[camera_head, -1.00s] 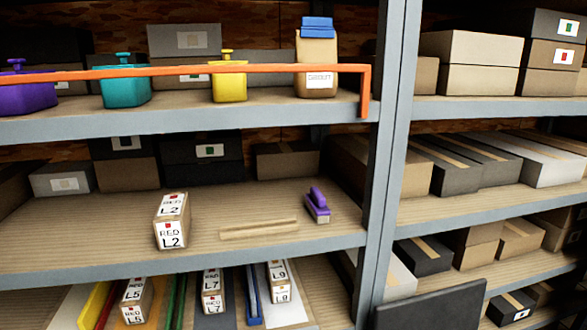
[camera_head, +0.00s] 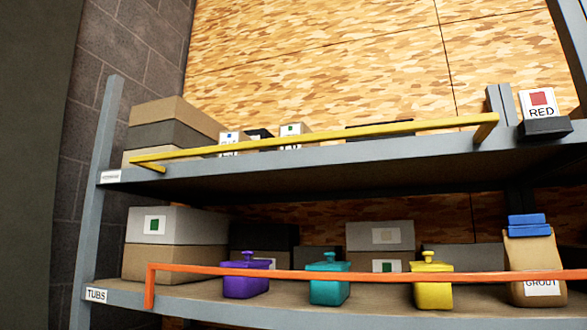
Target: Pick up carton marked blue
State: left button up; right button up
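A small carton with a blue mark on its white label (camera_head: 229,138) stands on the top shelf, left of centre. Its lower part is hidden behind the yellow rail (camera_head: 330,142), and its lettering is too small to read. A dark item (camera_head: 260,134) is just right of it. A carton with a green mark (camera_head: 291,130) stands further right on the same shelf. Neither of my grippers is in view.
Stacked boxes (camera_head: 170,130) fill the top shelf's left end. A RED sign (camera_head: 540,104) stands at its right. The lower shelf has an orange rail (camera_head: 400,276), purple (camera_head: 245,280), teal (camera_head: 329,288) and yellow (camera_head: 433,291) tubs, and a grout bag (camera_head: 533,262).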

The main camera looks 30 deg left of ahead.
aim_at(229, 137)
jog(key=l+u, duration=0.15)
jog(key=u, duration=0.35)
jog(key=l+u, duration=0.1)
jog(key=u, duration=0.35)
jog(key=k+u, duration=0.15)
jog(key=u, duration=0.35)
